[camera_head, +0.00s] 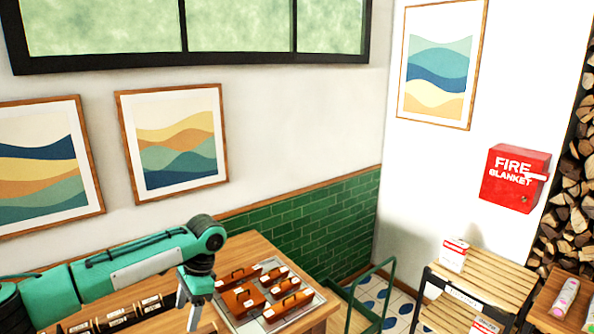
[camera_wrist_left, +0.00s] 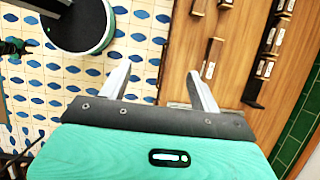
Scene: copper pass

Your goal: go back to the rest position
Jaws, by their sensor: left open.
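My left arm comes in from the left in the head view, and its gripper (camera_head: 190,308) points down over the wooden table. In the left wrist view the two fingers of my left gripper (camera_wrist_left: 170,54) stand apart with nothing between them. The floor and the table edge show beyond them. My right gripper is in neither view.
A green-railed cart (camera_head: 375,290) and a slatted wooden stand (camera_head: 490,283) are at the right. Patterned tile floor (camera_wrist_left: 140,32) lies beside the table.

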